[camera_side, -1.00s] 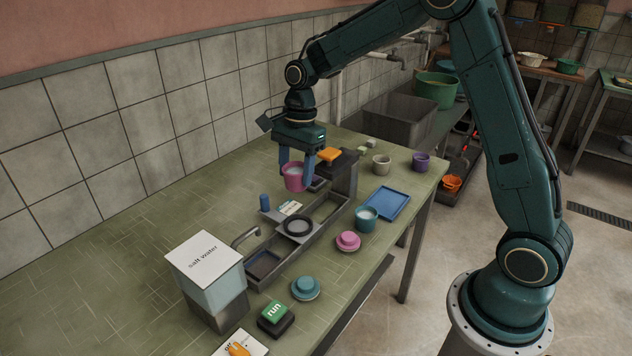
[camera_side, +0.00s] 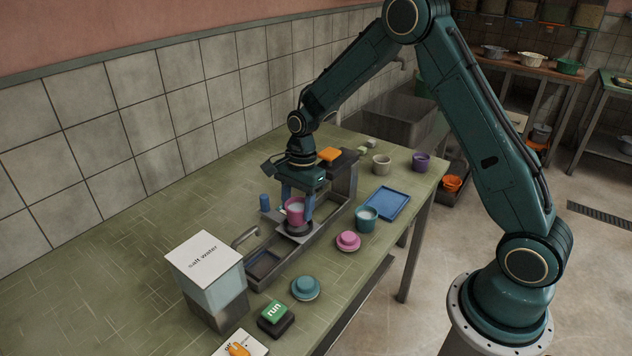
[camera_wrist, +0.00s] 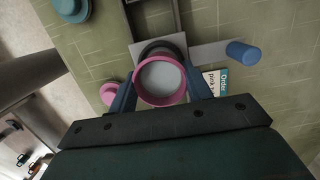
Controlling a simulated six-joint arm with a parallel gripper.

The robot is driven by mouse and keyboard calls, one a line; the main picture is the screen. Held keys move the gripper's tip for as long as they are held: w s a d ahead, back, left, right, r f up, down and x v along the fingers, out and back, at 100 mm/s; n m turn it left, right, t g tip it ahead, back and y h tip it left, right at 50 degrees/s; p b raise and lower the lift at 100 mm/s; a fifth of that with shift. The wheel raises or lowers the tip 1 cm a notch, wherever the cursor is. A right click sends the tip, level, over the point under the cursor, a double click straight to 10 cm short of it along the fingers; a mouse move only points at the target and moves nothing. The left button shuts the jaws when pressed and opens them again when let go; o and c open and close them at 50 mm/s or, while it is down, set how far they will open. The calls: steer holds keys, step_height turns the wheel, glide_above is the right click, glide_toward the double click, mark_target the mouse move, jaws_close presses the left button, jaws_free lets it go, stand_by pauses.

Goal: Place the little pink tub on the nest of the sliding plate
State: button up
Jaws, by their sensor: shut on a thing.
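The little pink tub (camera_side: 294,212), with pale white contents, is held upright between the two blue fingers of my gripper (camera_side: 297,208). The wrist view looks down into the tub (camera_wrist: 161,80), with a finger on each side. The nest is a black ring (camera_side: 299,231) on the grey sliding plate (camera_side: 281,224). The tub is low over the nest and hides part of it; I cannot tell whether they touch. In the wrist view the nest's dark rim (camera_wrist: 163,46) shows beyond the tub's far edge. The plate (camera_wrist: 207,53) has a blue knob (camera_wrist: 241,52).
A salt water tank (camera_side: 207,275) stands front left of the trough. A teal cup (camera_side: 366,219), blue tray (camera_side: 387,203), pink lid (camera_side: 348,241) and teal lid (camera_side: 305,288) lie to the right. A green run button (camera_side: 275,314) is in front. The left bench is clear.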

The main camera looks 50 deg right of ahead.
steer(key=shift+f, duration=1.05)
steer(key=shift+f, duration=0.15)
steer(key=o, duration=1)
steer(key=shift+d+r, duration=0.3)
steer(key=shift+r, duration=1.75)
steer(key=shift+d+r, duration=0.3)
steer(key=shift+r, duration=1.75)
steer(key=shift+d+r, duration=0.3)
steer(key=shift+r, duration=1.75)
